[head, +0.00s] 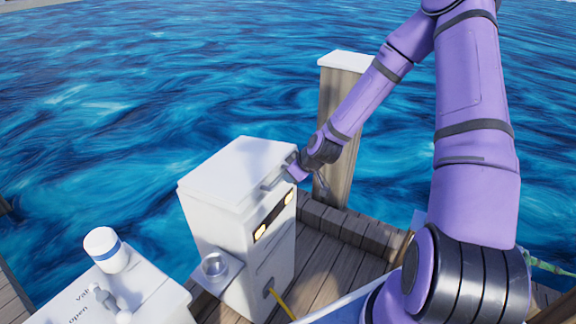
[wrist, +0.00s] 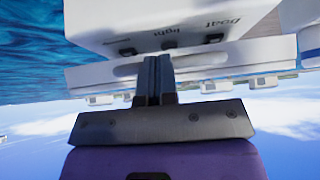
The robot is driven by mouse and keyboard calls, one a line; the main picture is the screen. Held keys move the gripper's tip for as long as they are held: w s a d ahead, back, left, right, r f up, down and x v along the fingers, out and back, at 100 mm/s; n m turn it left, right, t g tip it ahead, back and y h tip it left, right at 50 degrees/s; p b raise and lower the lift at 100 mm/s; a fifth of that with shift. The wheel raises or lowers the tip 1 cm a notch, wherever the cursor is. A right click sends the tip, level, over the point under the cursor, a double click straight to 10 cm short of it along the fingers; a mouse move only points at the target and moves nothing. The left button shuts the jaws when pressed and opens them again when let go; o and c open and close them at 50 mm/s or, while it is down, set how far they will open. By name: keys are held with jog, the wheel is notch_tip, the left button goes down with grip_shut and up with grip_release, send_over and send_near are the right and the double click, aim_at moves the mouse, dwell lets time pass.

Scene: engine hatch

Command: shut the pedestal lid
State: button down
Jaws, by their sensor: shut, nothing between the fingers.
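The white pedestal (head: 220,240) stands on the dock in the head view, with its white lid (head: 235,165) lying roughly flat across the top. I cannot tell whether a small gap is left under the lid. My gripper (head: 290,174) is at the lid's right front edge, beside a grey bar there. In the wrist view, which is upside down, my gripper (wrist: 160,62) is shut and empty, its fingers close against the lid's edge (wrist: 225,62). Contact is unclear. The pedestal face (wrist: 235,22) with "boat" and "light" labels shows beyond.
A white box (head: 70,300) with a white jar (head: 105,248) stands at the lower left. A small shelf with a clear cup (head: 214,266) sticks out from the pedestal. A wooden post (head: 345,110) stands behind my forearm. Water surrounds the plank dock (head: 325,255).

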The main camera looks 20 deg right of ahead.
notch_tip(320, 180, down, 6)
jog(key=shift+s+d, duration=0.15)
jog(key=shift+s, duration=0.2)
jog(key=shift+s+f, duration=0.1)
jog(key=shift+f, duration=0.05)
